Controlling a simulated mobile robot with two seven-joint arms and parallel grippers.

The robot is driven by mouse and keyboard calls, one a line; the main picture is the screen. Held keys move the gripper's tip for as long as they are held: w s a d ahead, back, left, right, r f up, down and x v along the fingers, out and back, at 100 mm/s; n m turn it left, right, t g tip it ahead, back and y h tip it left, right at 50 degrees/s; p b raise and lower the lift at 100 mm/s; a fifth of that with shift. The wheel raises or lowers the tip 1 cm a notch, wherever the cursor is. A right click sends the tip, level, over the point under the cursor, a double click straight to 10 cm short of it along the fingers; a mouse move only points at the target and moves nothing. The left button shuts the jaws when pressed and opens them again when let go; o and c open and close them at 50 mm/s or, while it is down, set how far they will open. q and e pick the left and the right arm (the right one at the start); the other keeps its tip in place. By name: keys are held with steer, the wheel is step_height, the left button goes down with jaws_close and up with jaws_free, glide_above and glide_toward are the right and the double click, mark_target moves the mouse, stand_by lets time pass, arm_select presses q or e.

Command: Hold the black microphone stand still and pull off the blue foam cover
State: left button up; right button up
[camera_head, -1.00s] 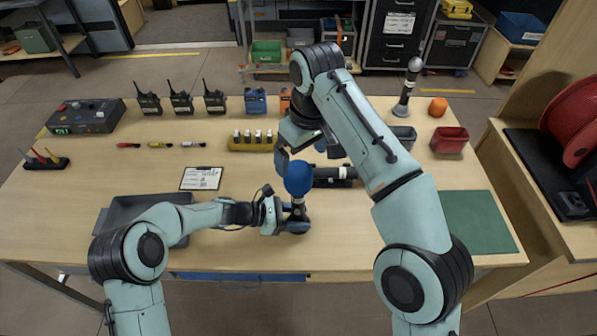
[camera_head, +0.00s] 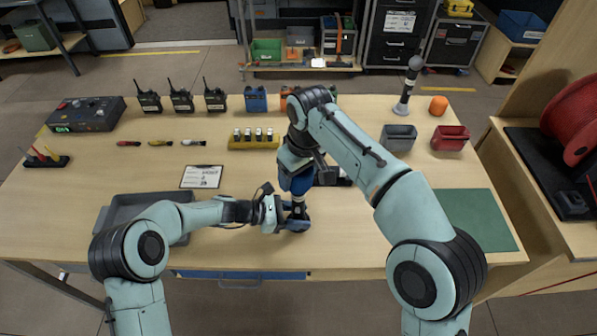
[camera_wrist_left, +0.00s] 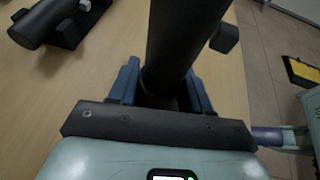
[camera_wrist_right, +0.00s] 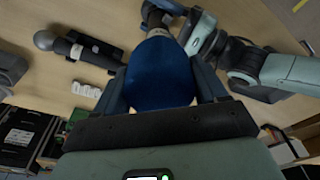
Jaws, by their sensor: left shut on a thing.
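The black microphone stand (camera_head: 299,207) stands upright near the front middle of the table. In the left wrist view its dark shaft (camera_wrist_left: 182,40) rises between my left gripper's fingers. My left gripper (camera_head: 284,213) is shut on the stand low down. The blue foam cover (camera_head: 303,185) sits on top of the microphone and is partly hidden by my right gripper (camera_head: 296,168). In the right wrist view the cover (camera_wrist_right: 160,75) fills the space between my right gripper's fingers (camera_wrist_right: 160,98), which are apart on both sides of it.
A second microphone (camera_wrist_right: 80,50) lies in a black holder behind the stand. A clipboard (camera_head: 201,177) and a grey tray (camera_head: 130,205) are to the left. Grey (camera_head: 398,138) and red (camera_head: 450,139) bins and a green mat (camera_head: 475,220) are to the right.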

steer(key=c, duration=0.4)
steer(key=shift+r, duration=0.1)
steer(key=shift+c, duration=0.2)
steer(key=shift+r, duration=2.65)
steer(key=shift+r, duration=1.45)
arm_select(q)
steer(key=o, duration=1.2)
steer(key=shift+a, duration=0.1)
